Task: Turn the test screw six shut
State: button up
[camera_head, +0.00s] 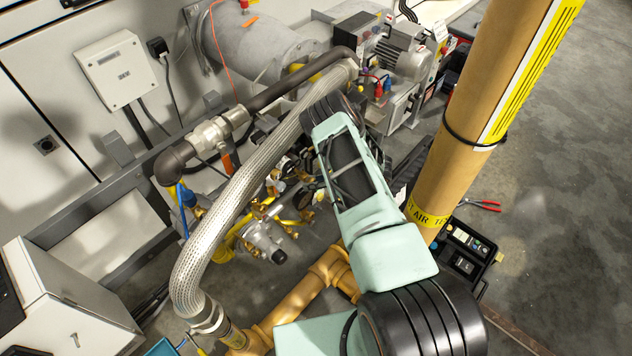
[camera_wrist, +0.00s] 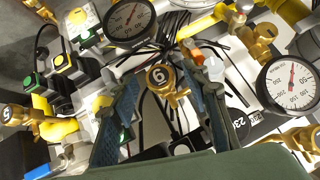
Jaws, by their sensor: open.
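Test screw six (camera_wrist: 160,76) is a brass fitting with a dark round face marked 6, in the middle of the wrist view. Its brass body extends down and to the right. My gripper (camera_wrist: 161,88) is open, with one blue-grey finger on each side of the screw. A gap shows on both sides, and I cannot tell how deep the fingers reach around it. In the head view my arm hides the gripper, and I cannot pick out the screw there among the small brass fittings (camera_head: 305,198).
Two dial gauges flank the screw, one upper left (camera_wrist: 129,22) and one right (camera_wrist: 289,84). Another brass screw marked 5 (camera_wrist: 14,114) is at the left. A braided hose (camera_head: 236,190) and a thick yellow pipe (camera_head: 473,135) stand near my arm. Open floor (camera_head: 565,170) lies right.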

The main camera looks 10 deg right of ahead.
jog(key=c, duration=1.2)
jog(key=shift+o, duration=0.2)
jog(key=shift+f, duration=0.1)
jog(key=shift+w+f+b, duration=0.1)
jog(key=shift+f+b, duration=0.05)
jog(key=shift+b, duration=0.65)
jog(key=m+y+b, duration=0.1)
jog(key=b, duration=0.3)
jog(key=g+y+b, duration=0.1)
jog(key=b, duration=0.4)
jog(key=m+g+y+b, duration=0.1)
jog(key=y+b, duration=0.1)
jog(key=b, duration=0.2)
jog(key=shift+w+d+f+m, duration=0.15)
jog(key=shift+d+m, duration=0.1)
jog(key=shift+m, duration=0.05)
jog(key=shift+b, duration=0.55)
jog(key=shift+r, duration=0.2)
